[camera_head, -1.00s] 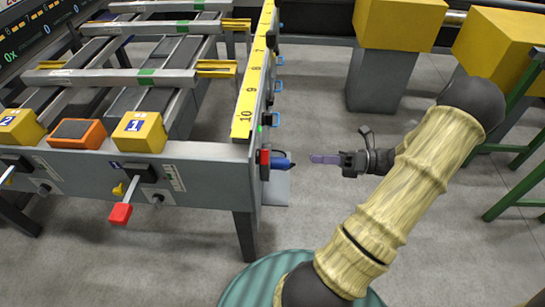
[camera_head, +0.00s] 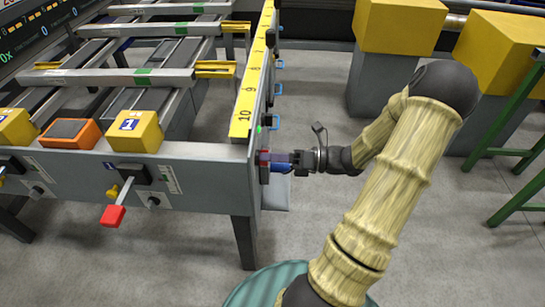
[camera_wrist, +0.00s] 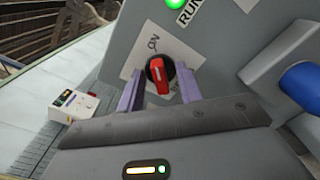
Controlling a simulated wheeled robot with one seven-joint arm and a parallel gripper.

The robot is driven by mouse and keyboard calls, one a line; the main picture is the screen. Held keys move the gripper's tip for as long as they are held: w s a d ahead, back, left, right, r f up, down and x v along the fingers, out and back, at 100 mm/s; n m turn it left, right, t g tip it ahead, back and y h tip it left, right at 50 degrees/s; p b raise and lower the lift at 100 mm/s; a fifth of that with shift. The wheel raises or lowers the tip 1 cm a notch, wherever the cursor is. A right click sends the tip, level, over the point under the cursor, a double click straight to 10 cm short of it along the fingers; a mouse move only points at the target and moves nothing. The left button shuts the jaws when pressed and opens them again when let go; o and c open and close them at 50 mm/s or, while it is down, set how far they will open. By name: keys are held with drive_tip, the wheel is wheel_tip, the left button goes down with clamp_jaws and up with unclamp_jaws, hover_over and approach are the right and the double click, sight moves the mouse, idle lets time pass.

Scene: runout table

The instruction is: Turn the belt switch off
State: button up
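The belt switch (camera_wrist: 158,80) is a red knob on a black round base, on a white plate on the grey end panel. The letters "ON" show at its upper left in the wrist view. The red bar of the knob runs nearly upright in that picture. My gripper (camera_wrist: 159,72) is open, with its two purple fingers on either side of the knob and gaps visible between. In the head view my gripper (camera_head: 277,157) reaches the table's end panel from the right, and its fingers mostly hide the switch there.
A green light (camera_wrist: 175,3) marked "RUN" is lit above the switch. A blue handle (camera_wrist: 301,84) sticks out close to the right of my gripper. A white box (camera_wrist: 73,105) with small lights is at the left. Yellow boxes (camera_head: 400,22) stand at the back right.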

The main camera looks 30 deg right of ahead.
clamp_jaws()
drive_tip(key=shift+r+n+p, duration=0.2)
drive_tip(key=shift+n+p, duration=0.1)
drive_tip(key=shift+p, duration=0.3)
drive_tip(key=shift+s+a+f+n+p, duration=0.1)
drive_tip(key=shift+s+n+p, duration=0.05)
drive_tip(key=shift+n+p, duration=3.6)
drive_tip(key=shift+s+a+f+n+p, duration=0.1)
drive_tip(key=shift+n+p, duration=2.45)
drive_tip(key=shift+n, duration=2.4)
drive_tip(key=shift+d, duration=0.1)
